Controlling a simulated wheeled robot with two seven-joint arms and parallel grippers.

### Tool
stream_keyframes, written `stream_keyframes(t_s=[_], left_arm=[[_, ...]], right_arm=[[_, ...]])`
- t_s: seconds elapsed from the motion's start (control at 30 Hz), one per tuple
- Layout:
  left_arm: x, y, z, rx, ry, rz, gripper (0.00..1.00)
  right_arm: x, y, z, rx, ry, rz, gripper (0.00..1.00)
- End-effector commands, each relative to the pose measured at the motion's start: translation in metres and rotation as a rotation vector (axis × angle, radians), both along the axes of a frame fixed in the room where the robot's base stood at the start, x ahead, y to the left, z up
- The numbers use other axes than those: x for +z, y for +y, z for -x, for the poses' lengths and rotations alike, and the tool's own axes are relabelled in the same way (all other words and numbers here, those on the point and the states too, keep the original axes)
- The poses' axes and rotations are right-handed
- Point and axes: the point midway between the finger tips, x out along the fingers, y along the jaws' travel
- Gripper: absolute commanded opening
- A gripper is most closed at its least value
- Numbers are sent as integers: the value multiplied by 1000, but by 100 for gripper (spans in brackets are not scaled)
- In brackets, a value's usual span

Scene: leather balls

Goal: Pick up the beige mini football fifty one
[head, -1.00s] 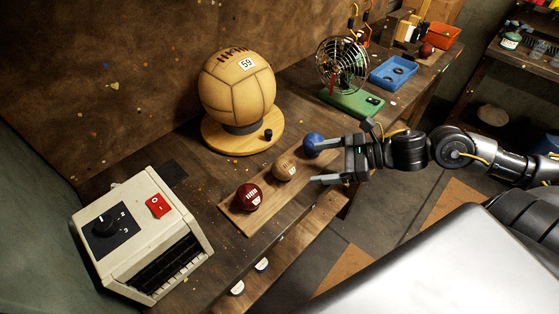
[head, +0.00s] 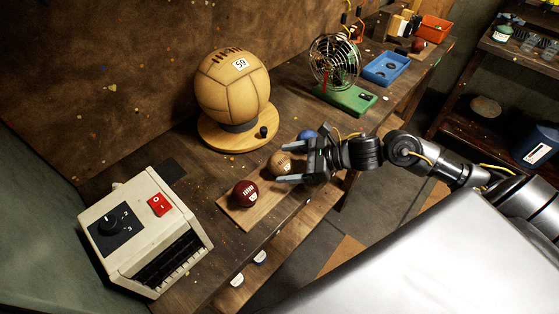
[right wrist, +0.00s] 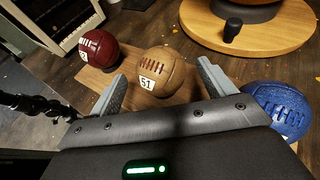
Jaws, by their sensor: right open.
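The beige mini football (head: 280,163) sits on a small wooden board between a dark red ball and a blue ball. In the right wrist view the beige ball (right wrist: 160,73) shows laces and a tag reading 51. My right gripper (head: 284,162) is open, its two fingers reaching toward the beige ball. In the right wrist view the open right gripper (right wrist: 160,80) has a finger on either side of the ball's near part. Whether the fingers touch it I cannot tell. My left gripper is not in view.
The dark red ball (head: 245,193) and the blue ball (head: 306,136) flank it on the board (head: 262,208). A large ball marked 59 (head: 232,88) stands on a round wooden base (head: 215,135). A white heater-like box (head: 145,230) is left; a fan (head: 335,62) stands behind.

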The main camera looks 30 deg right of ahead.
Motion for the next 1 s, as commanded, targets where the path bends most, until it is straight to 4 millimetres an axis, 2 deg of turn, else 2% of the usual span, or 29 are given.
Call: stream_keyframes(t_s=[0.03,0.2,0.5,0.87,1.0], left_arm=[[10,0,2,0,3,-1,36],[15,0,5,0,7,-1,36],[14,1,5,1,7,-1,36],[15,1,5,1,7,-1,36],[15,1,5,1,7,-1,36]], right_arm=[[3,6,-5,-3,1,-6,82],[-7,20,-15,-1,0,-3,82],[-12,22,-17,0,1,1,82],[-11,22,-17,0,0,0,35],[-11,22,-17,0,-1,-1,33]])
